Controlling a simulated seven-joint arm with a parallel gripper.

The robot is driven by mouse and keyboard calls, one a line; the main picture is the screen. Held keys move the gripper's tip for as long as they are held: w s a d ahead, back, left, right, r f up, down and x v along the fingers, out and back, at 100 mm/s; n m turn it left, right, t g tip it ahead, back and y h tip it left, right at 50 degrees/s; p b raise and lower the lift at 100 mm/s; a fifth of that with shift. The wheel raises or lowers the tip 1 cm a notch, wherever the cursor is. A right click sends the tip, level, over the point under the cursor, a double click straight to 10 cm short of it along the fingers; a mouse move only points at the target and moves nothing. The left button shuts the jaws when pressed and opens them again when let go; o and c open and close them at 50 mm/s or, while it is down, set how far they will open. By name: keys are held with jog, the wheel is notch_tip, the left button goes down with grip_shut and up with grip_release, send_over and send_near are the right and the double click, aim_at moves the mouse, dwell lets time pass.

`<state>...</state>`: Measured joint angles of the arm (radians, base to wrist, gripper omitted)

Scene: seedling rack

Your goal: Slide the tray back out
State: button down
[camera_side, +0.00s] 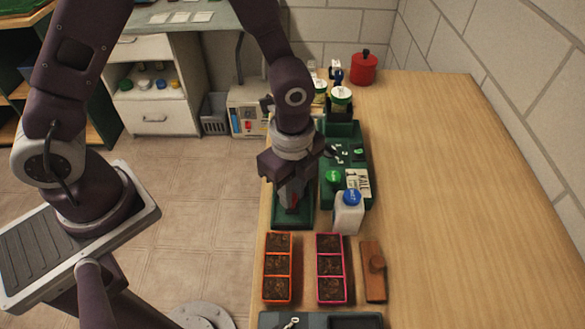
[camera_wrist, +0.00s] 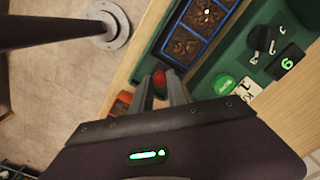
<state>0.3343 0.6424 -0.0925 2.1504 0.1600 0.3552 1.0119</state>
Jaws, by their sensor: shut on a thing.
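A green tray (camera_side: 291,223) lies near the table's left edge, mostly under my arm in the side view. In the wrist view the green tray (camera_wrist: 150,63) carries a blue-walled seedling insert (camera_wrist: 183,43) with dark soil in its cells. A red knob (camera_wrist: 160,78) stands at the tray's near end, between my fingers. My gripper (camera_wrist: 161,93) is shut on the red knob; a bit of red also shows between the fingers in the side view (camera_side: 293,204). The far part of the tray is hidden by my arm in the side view and cut off in the wrist view.
Orange (camera_side: 265,268) and pink (camera_side: 343,268) seedling trays and a wooden block (camera_side: 374,285) stand nearer the camera. The table's right side is clear.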

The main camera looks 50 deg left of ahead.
jog(key=shift+s+d, duration=0.85)
jog(key=c, duration=1.3)
grip_release()
jog(key=shift+r, duration=0.1)
notch_tip(320, 180, up, 7)
jog(key=shift+f, duration=0.1)
